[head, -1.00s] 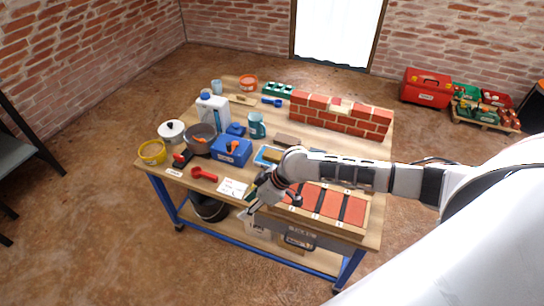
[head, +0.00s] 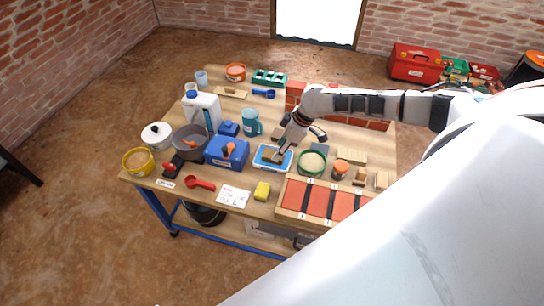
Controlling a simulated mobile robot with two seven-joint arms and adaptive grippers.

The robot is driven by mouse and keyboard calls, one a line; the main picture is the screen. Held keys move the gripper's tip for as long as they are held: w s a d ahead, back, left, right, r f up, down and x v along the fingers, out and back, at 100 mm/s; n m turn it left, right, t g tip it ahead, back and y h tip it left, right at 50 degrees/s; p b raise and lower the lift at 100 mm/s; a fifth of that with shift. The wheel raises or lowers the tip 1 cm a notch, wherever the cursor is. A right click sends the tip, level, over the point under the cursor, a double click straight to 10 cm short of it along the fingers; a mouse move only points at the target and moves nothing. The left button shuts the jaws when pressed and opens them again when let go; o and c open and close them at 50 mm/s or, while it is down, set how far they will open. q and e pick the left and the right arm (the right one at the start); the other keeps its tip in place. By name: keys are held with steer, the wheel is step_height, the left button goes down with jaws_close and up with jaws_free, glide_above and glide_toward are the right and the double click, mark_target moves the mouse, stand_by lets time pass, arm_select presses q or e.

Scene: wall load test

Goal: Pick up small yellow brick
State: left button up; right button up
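A small yellow block (head: 262,191), which looks like the small yellow brick, lies near the table's front edge, between a white paper card and the red-panelled wooden tray. Nothing touches it from above. My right gripper (head: 300,146) comes in from the right, behind and to the right of the yellow block and clear of it. Its fingers look spread apart, with one by the blue-rimmed tray (head: 258,163) and the other nearer the brick wall. I see nothing held between them. My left gripper is not in view.
The red-panelled tray (head: 281,208) lies right of the yellow block. A blue box (head: 227,152), a red scoop (head: 200,184) and a paper card (head: 234,196) lie to its left. A green-rimmed round container (head: 312,163) stands behind the tray. A red brick wall (head: 377,124) stands farther back, partly behind my arm.

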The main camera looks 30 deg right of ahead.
mark_target(273, 153)
steer(key=x, duration=0.4)
steer(key=shift+w+a+r+b, duration=0.15)
steer(key=shift+a+b, duration=0.1)
steer(key=shift+b, duration=0.15)
steer(key=shift+w+a+f, duration=0.15)
steer(key=shift+f, duration=0.35)
steer(key=c, duration=0.8)
jaws_close()
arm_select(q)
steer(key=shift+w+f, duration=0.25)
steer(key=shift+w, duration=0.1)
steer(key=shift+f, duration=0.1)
arm_select(e)
steer(key=shift+w+r, duration=0.1)
steer(key=shift+r, duration=0.1)
arm_select(q)
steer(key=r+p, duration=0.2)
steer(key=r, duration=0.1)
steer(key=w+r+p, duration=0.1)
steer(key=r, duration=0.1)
steer(key=shift+p, duration=0.4)
arm_select(e)
step_height(273, 153, up, 20)
